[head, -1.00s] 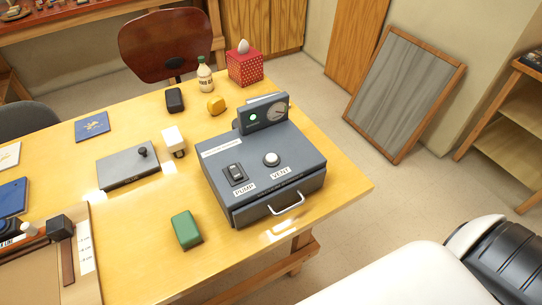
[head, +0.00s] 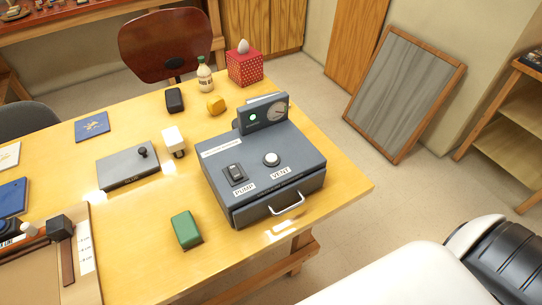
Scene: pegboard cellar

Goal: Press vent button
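The vent button (head: 271,159) is a round pale knob on the top of a grey-blue box (head: 262,205), right of its middle, with a VENT label (head: 281,172) in front of it. A black PUMP rocker switch (head: 235,174) sits to its left. A raised panel at the box's back carries a green light (head: 253,117) and a round dial (head: 276,111). A silver handle (head: 287,204) is on the front face. A white and black arm part of mine shows at the lower right, apart from the box. Neither gripper is in view.
The box stands on a yellow wooden table (head: 140,220) near its right edge. A green block (head: 186,230) lies left of the box's front.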

